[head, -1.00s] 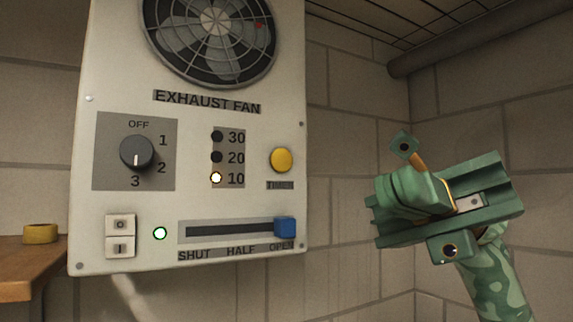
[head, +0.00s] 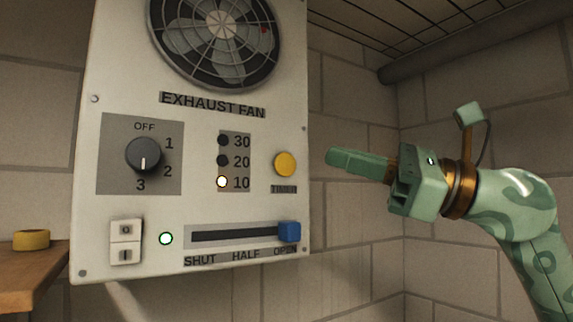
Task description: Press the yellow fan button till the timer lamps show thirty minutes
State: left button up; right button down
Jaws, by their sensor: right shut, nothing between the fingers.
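The yellow timer button (head: 285,164) is on the right side of the exhaust fan panel (head: 205,290), above the word TIMER. Left of it is a column of timer lamps. The lamp by 10 (head: 222,182) is lit; the lamps by 20 (head: 222,161) and 30 (head: 222,140) are dark. My right gripper (head: 330,157) is shut and empty, its fingers pointing left toward the button. It appears apart from the button, to its right. My left gripper is not in view.
The panel also has a dark rotary knob (head: 143,155), a white rocker switch (head: 125,242), a green lit lamp (head: 166,239) and a blue slider handle (head: 290,231) at OPEN.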

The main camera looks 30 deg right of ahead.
aim_at(279, 160)
jog(key=shift+w+a+p, duration=0.2)
jog(key=shift+w+p, duration=0.75)
jog(key=shift+w, duration=1.25)
jog(key=shift+w+a+p, duration=0.15)
jog(key=shift+w+p, duration=0.8)
jog(key=shift+w, duration=1.2)
jog(key=shift+w, duration=0.4)
jog(key=shift+w+p, duration=0.4)
jog(key=shift+p, duration=0.05)
jog(key=shift+s+b, duration=0.45)
jog(key=shift+s, duration=0.35)
